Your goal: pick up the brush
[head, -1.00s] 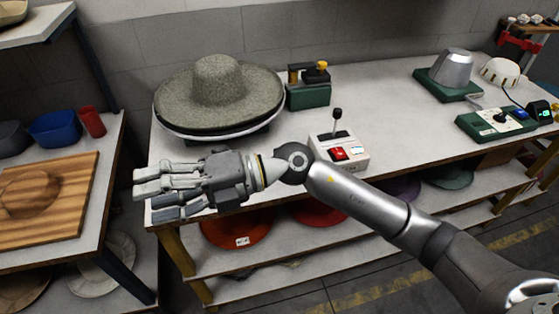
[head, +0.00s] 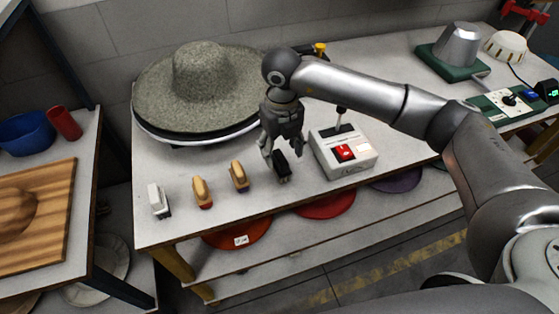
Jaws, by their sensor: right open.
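Several small brush-like items stand in a row on the white workbench (head: 220,215). From left to right they are a white-and-grey one (head: 158,199), a wooden-handled brush (head: 202,192), another wooden-handled brush (head: 239,176) and a black one (head: 282,167). My right gripper (head: 282,154) points down at the black one. Its fingers are open, one on each side of the black one's upper part. I cannot tell whether they touch it. The black one appears to rest on the bench. My left gripper is not in view.
A white control box (head: 345,160) with a red switch and a lever stands close to the right of the gripper. A large felt hat (head: 200,80) lies behind on a round base. The bench's front edge is near. A wooden board (head: 35,215) is at left.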

